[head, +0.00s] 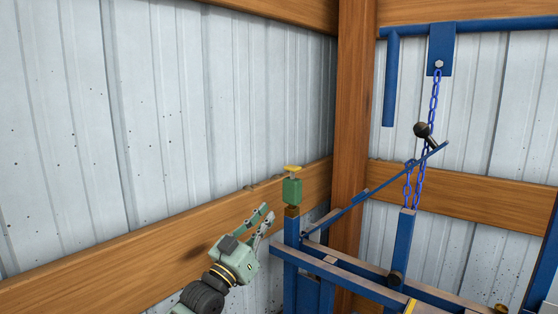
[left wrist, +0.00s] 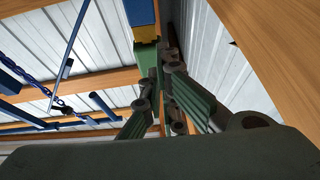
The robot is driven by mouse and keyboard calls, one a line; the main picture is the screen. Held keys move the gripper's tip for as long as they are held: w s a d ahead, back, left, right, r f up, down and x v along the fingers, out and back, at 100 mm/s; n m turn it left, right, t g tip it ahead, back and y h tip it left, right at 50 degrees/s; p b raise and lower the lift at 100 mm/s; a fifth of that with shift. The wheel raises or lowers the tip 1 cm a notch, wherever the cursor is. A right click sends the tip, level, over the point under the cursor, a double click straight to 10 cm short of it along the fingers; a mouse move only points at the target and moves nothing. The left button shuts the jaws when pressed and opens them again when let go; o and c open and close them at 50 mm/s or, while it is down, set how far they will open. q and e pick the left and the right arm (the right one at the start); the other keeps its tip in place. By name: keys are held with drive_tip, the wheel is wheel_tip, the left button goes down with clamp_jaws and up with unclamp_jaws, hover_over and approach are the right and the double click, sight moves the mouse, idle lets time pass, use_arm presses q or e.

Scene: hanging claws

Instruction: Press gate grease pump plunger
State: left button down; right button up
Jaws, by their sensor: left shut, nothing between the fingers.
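The grease pump (head: 292,190) is a green block with a yellow plunger cap (head: 292,168) on top. It stands on a blue post (head: 291,233) with a brown piece between. In the left wrist view the post runs down from the top edge to the green pump body (left wrist: 148,54); the plunger does not show clearly there. My left gripper (head: 267,214) is shut and empty, left of the pump and lower than its plunger, and appears apart from it in the head view. In the left wrist view its fingers partly cover the pump. My right gripper is not in view.
Blue gate rails (head: 350,272) extend right from the post. A sloping blue lever (head: 380,187) and a blue chain (head: 434,95) hang behind. A wooden beam (head: 130,250) runs along the metal wall, and a wooden column (head: 354,110) stands behind the pump.

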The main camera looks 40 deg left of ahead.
use_arm(q)
drive_tip(key=s+r+t+h, duration=0.1)
drive_tip(key=s+r+t, duration=0.1)
drive_tip(key=r, duration=1)
drive_tip(key=shift+s+d+m+t, duration=0.25)
drive_tip(key=shift+s+m+t, duration=0.15)
drive_tip(key=shift+s, duration=0.3)
wheel_tip(320, 180, up, 6)
drive_tip(key=p, duration=0.5)
hover_over(293, 168)
drive_tip(key=s+a, duration=0.2)
drive_tip(key=s, duration=0.2)
wheel_tip(293, 168, down, 4)
drive_tip(key=shift+w+d+p, duration=0.1)
drive_tip(key=shift+d+p, duration=0.05)
drive_tip(key=shift+p, duration=0.15)
